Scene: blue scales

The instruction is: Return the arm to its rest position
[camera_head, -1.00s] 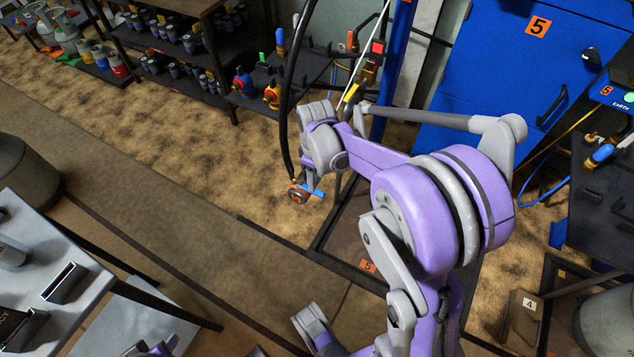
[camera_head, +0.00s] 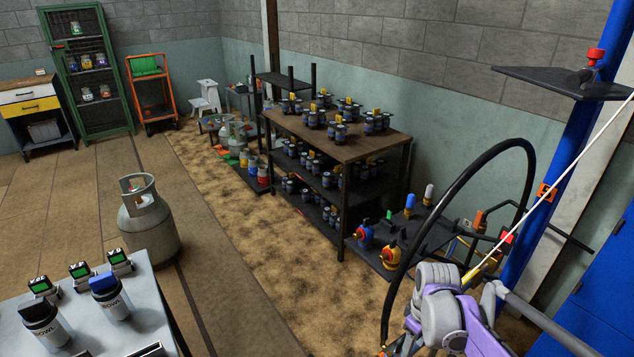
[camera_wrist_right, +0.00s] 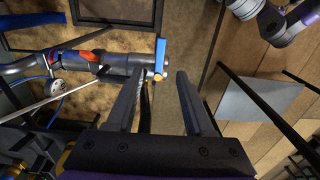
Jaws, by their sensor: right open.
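My right arm (camera_head: 447,318) shows at the lower right of the head view, bent, with its lower part cut off by the bottom edge. In the right wrist view my right gripper (camera_wrist_right: 162,74) is open, its two dark fingers apart with nothing held between them. A grey nozzle with a red part (camera_wrist_right: 90,57) lies just beyond the fingertips. Its blue lever (camera_wrist_right: 160,52) is close to the left finger; I cannot tell whether they touch. A grey and purple arm link of mine shows at the upper right of the wrist view. My left gripper is not seen.
A black hose (camera_head: 448,172) loops beside my right arm, near the blue post (camera_head: 556,170). A shelf (camera_head: 345,150) with several dark canisters stands behind. A grey table (camera_head: 145,318) with jars is at the lower left. Open floor (camera_head: 235,270) lies between.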

